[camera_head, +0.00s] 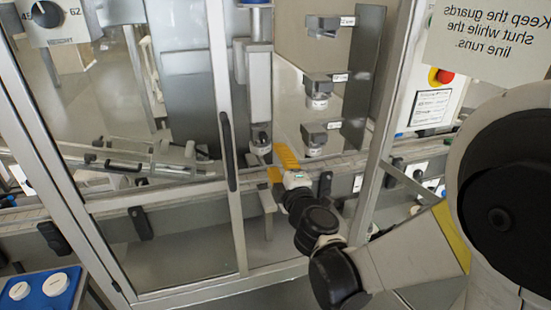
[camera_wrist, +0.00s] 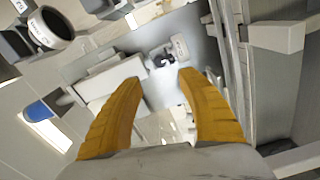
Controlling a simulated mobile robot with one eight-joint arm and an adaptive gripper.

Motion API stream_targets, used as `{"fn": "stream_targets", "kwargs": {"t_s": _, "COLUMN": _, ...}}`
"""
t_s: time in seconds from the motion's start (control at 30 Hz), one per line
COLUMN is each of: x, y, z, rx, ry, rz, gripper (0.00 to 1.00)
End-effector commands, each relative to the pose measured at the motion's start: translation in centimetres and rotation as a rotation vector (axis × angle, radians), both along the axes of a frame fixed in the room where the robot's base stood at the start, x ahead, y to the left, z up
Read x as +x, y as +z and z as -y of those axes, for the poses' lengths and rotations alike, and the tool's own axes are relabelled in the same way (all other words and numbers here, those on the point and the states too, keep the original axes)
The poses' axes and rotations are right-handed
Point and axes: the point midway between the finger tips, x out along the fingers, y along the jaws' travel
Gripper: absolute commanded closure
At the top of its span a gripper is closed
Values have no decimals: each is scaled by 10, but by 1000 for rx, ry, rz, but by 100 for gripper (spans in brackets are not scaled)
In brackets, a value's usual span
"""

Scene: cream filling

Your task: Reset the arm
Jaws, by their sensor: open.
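My gripper (camera_head: 278,163) has yellow fingers and reaches through the open gap of the guard frame, close to the conveyor line, in the head view. In the wrist view my gripper (camera_wrist: 158,85) shows both fingers spread apart with nothing between them. My arm comes in from the right of the head view and bends down before rising to the gripper. In the head view a vertical grey filling column with a nozzle (camera_head: 261,138) stands just left of the fingers; I cannot tell if they touch.
A glazed guard door with a dark handle (camera_head: 228,150) stands left of my arm, and a frame post (camera_head: 385,130) stands right. Sensor brackets (camera_head: 320,84) hang behind. A blue tray (camera_head: 42,292) with white lids lies at lower left. A red button (camera_head: 445,76) is at right.

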Motion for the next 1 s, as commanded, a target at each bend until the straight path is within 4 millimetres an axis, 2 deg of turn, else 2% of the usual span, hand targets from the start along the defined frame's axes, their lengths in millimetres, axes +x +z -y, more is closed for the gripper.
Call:
{"fn": "stream_targets", "kwargs": {"t_s": 0.07, "x": 0, "y": 1, "z": 2, "rx": 5, "ry": -6, "rz": -3, "gripper": 54}}
{"fn": "stream_targets", "kwargs": {"t_s": 0.17, "x": -1, "y": 9, "z": 20, "rx": 52, "ry": -53, "rz": -27, "gripper": 54}}
{"fn": "stream_targets", "kwargs": {"t_s": 0.27, "x": -8, "y": 22, "z": 59, "rx": 163, "ry": -161, "rz": -89, "gripper": 54}}
{"fn": "stream_targets", "kwargs": {"t_s": 0.33, "x": -20, "y": 28, "z": 96, "rx": 275, "ry": -267, "rz": -159, "gripper": 54}}
{"fn": "stream_targets", "kwargs": {"t_s": 0.4, "x": -40, "y": 28, "z": 132, "rx": 397, "ry": -379, "rz": -243, "gripper": 54}}
{"fn": "stream_targets", "kwargs": {"t_s": 0.5, "x": -78, "y": 17, "z": 173, "rx": 570, "ry": -526, "rz": -377, "gripper": 54}}
{"fn": "stream_targets", "kwargs": {"t_s": 0.57, "x": -106, "y": 7, "z": 189, "rx": 671, "ry": -606, "rz": -465, "gripper": 54}}
{"fn": "stream_targets", "kwargs": {"t_s": 0.6, "x": -127, "y": -2, "z": 197, "rx": 737, "ry": -656, "rz": -525, "gripper": 54}}
{"fn": "stream_targets", "kwargs": {"t_s": 0.7, "x": -178, "y": -23, "z": 204, "rx": 887, "ry": -756, "rz": -676, "gripper": 54}}
{"fn": "stream_targets", "kwargs": {"t_s": 0.8, "x": -222, "y": -41, "z": 199, "rx": 1007, "ry": -820, "rz": -809, "gripper": 54}}
{"fn": "stream_targets", "kwargs": {"t_s": 0.9, "x": -253, "y": -52, "z": 190, "rx": 1088, "ry": -856, "rz": -907, "gripper": 54}}
{"fn": "stream_targets", "kwargs": {"t_s": 1.0, "x": -269, "y": -57, "z": 184, "rx": 1132, "ry": -870, "rz": -962, "gripper": 54}}
